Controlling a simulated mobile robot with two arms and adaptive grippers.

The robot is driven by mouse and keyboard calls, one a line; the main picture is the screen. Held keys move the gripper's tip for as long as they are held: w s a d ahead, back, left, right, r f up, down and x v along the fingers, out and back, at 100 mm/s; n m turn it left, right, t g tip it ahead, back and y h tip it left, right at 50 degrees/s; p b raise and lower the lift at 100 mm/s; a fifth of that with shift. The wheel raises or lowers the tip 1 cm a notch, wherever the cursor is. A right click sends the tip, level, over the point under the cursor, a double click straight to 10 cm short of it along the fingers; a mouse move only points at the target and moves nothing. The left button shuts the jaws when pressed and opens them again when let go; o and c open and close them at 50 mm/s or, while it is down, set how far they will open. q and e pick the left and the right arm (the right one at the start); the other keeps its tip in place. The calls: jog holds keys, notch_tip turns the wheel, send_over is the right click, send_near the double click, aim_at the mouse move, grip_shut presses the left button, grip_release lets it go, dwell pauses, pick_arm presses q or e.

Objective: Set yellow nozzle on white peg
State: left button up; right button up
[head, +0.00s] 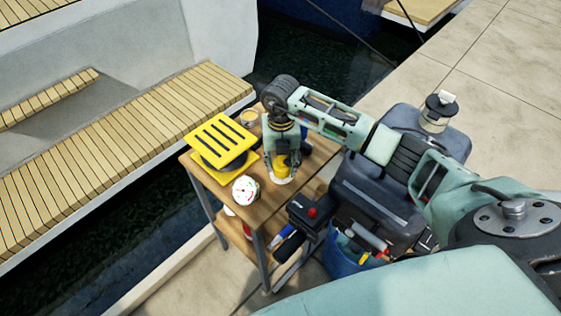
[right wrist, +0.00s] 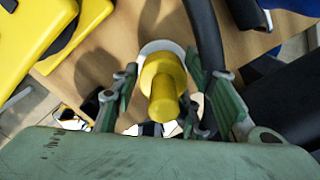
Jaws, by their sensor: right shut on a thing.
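The yellow nozzle (head: 282,170) is between the fingers of my right gripper (head: 282,165), which is shut on it above the small wooden table. In the right wrist view the nozzle (right wrist: 163,85) is a round yellow body with a narrower stem toward the camera, between the green fingers of the gripper (right wrist: 160,100). A white round piece (right wrist: 150,48), probably the white peg's base, shows behind the nozzle; it also shows just below it in the head view (head: 281,181). The peg's shaft is hidden, and I cannot tell whether nozzle and peg touch. My left gripper is not in view.
A yellow slotted block (head: 222,137) and a white round gauge (head: 245,190) stand left of the gripper on the table (head: 262,212). A clear glass (head: 249,118) is behind. A dark case (head: 380,195) and a blue bucket (head: 345,262) crowd the right side.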

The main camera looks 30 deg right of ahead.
jog(key=shift+f+b, duration=0.5)
jog(key=shift+f, duration=0.1)
dwell(0.7)
jog(key=o, duration=1)
jog(key=shift+c, duration=0.2)
jog(key=shift+r+p, duration=3.95)
jog(key=shift+r, duration=1.6)
